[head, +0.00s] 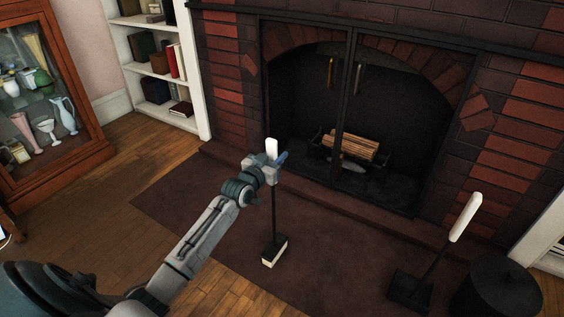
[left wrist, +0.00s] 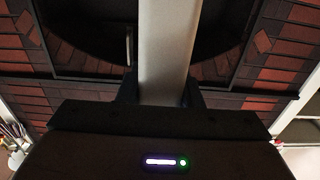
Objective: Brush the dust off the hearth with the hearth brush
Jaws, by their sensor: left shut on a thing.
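My left gripper (head: 268,163) is shut on the white handle of the hearth brush (head: 274,210). The brush hangs nearly upright, its black head with pale bristles (head: 272,258) at the bottom, over the dark brown hearth area (head: 205,205) in front of the fireplace. I cannot tell whether the bristles touch the surface. In the left wrist view the pale handle (left wrist: 165,50) stands between the fingers (left wrist: 160,92). No dust can be made out on the hearth. My right gripper is not in view.
The fireplace with glass doors (head: 345,110) and a log (head: 348,148) stands behind. A white-handled black shovel or dustpan (head: 410,289) and a black bucket (head: 497,288) are at the lower right. A glass cabinet (head: 45,160) and a bookshelf (head: 185,122) stand left.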

